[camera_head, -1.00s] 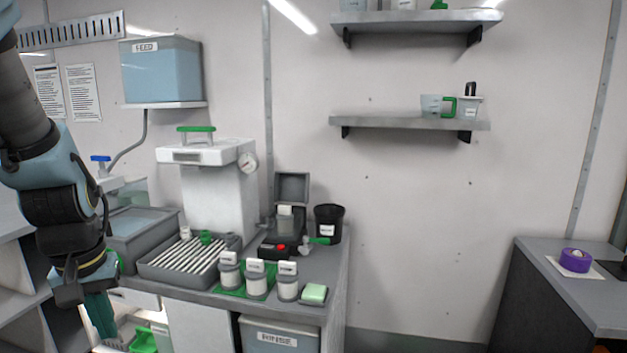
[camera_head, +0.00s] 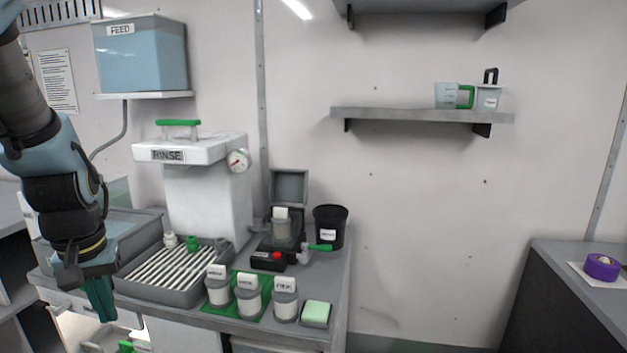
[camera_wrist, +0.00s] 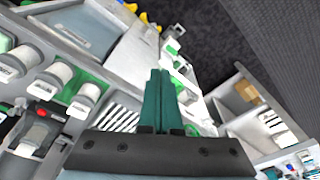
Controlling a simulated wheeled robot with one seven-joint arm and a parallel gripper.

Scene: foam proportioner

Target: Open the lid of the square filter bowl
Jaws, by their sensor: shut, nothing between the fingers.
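My gripper (camera_head: 103,312) hangs at the lower left in the head view, left of the counter's front edge. Its green fingers are together and empty, also in the wrist view (camera_wrist: 160,75). I cannot tell for sure which thing is the square filter bowl. A dark unit (camera_head: 268,247) with a square grey flap (camera_head: 289,187) standing upright is at the back of the counter. Several lidded jars with white tags stand in front of it: a left jar (camera_head: 218,289), a middle jar (camera_head: 249,299) and a right jar (camera_head: 285,301). Their tags are too small to read.
A slatted drain tray (camera_head: 165,292) lies between my gripper and the jars. Behind it stands a white RINSE housing (camera_head: 205,195) with a green handle and gauge. A black bin (camera_head: 329,228), a green-topped block (camera_head: 316,312) and a red-button box (camera_head: 268,261) crowd the counter.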

